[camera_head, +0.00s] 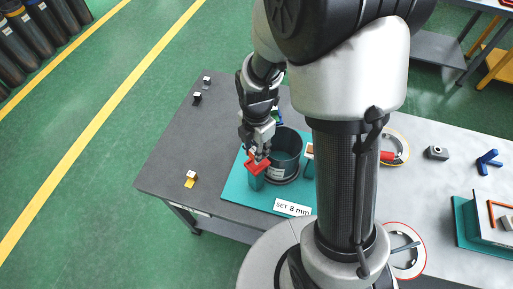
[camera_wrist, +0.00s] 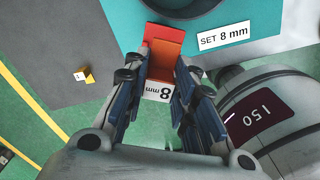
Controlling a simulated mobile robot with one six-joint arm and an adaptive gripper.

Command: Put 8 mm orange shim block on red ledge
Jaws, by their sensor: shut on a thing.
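The red ledge (camera_head: 257,168) stands on a teal post at the front of the teal base, beside a dark round cylinder. In the wrist view the red ledge (camera_wrist: 163,33) shows just beyond my fingertips. My gripper (camera_wrist: 159,72) is shut on the orange shim block (camera_wrist: 161,64), whose white end reads 8 mm. The block overlaps the ledge's near part in this view; I cannot tell whether it rests on it. In the head view my gripper (camera_head: 260,151) is directly above the ledge and mostly hides the block.
The teal base (camera_head: 237,189) carries a "SET 8 mm" label (camera_head: 292,208). The dark cylinder (camera_head: 287,145) stands close to my gripper's right. A yellow block (camera_head: 190,180) lies on the grey table, left of the base. The table's left part is largely clear.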

